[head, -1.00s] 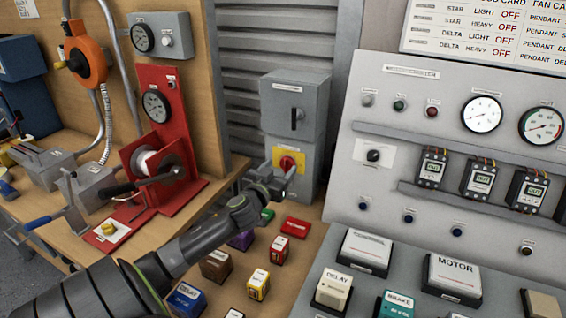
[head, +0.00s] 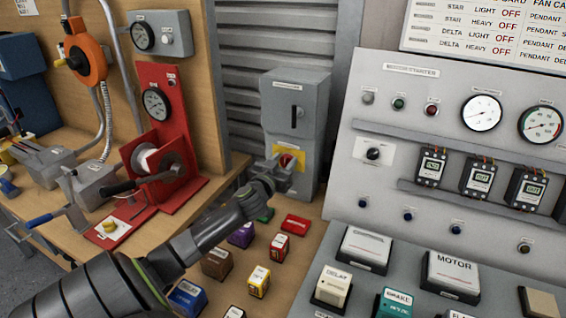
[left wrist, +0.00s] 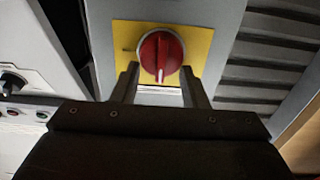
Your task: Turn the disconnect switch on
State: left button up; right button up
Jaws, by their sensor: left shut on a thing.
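The disconnect switch is a red rotary knob (left wrist: 161,52) on a yellow plate (left wrist: 122,38), with a white mark at the knob's lower end in the left wrist view. In the head view the yellow plate (head: 300,154) shows on the lower grey box, and my gripper mostly hides the knob. My left gripper (head: 284,173) is at the front of this switch. In the left wrist view its two fingers (left wrist: 159,68) lie on either side of the knob, shut on it. My right gripper is in neither view.
A grey box (head: 311,105) with a black lever slot stands above the switch. The grey starter panel (head: 350,205) is close on the right. Several small labelled blocks, including a red one (head: 296,222), lie on the bench below my arm. A red winch stand (head: 185,85) is at the left.

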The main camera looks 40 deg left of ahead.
pick_arm(q)
jog(key=shift+d+m, duration=0.1)
jog(key=shift+m, duration=0.3)
jog(key=m, duration=0.3)
jog(key=shift+w+d+m+p, duration=0.1)
jog(key=shift+d+m+p, duration=0.2)
jog(key=shift+p, duration=0.1)
jog(key=shift+w+d+f+m+p, duration=0.2)
jog(key=shift+m+p, duration=0.25)
jog(key=shift+m, duration=1.8)
jog(key=shift+s+d+f+m+p, duration=0.1)
jog(key=shift+f+m+p, duration=0.3)
jog(key=shift+m, duration=1.9)
jog(key=shift+w+d+f+m+p, duration=0.15)
jog(key=shift+m+p, duration=0.35)
jog(key=shift+m, duration=1.75)
jog(key=shift+s+f, duration=0.1)
jog(key=shift+s, duration=0.05)
jog(key=o, duration=0.9)
jog(key=shift+o, duration=0.2)
